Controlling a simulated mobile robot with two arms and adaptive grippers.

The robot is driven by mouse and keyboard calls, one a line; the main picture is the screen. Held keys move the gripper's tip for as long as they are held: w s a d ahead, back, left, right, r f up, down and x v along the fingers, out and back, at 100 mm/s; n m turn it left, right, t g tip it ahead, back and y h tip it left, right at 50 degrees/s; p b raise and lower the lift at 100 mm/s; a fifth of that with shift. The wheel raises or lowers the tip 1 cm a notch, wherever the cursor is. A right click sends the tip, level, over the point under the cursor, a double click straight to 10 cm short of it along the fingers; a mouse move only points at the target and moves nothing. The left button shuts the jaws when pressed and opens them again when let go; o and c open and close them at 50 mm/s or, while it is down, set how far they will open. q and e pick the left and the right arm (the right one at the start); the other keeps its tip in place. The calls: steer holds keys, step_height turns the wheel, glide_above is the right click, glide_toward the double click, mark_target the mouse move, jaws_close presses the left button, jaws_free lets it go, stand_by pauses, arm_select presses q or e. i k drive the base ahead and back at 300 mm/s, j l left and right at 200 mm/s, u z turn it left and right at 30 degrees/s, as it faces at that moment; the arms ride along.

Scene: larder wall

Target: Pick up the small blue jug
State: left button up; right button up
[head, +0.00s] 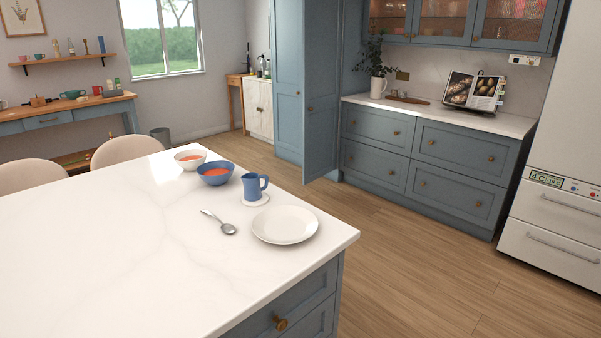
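The small blue jug (251,187) stands upright near the far right edge of the white island worktop (120,260). It rests on a small round white coaster or saucer (256,200), with its handle toward the right. Neither of my grippers shows in the head view.
A blue bowl (215,175) and a white bowl (189,159), both with orange-red contents, stand left of the jug. A white plate (284,226) and a spoon (220,223) lie in front of it. The worktop's left part is clear. Two pale chairs stand behind the island.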

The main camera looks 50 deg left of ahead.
mark_target(253, 190)
steer(key=i+u, duration=0.2)
steer(key=i, duration=0.3)
steer(key=i+l+u, duration=0.2)
steer(key=i, duration=0.25)
steer(key=i+l+u, duration=0.2)
steer(key=i, duration=0.25)
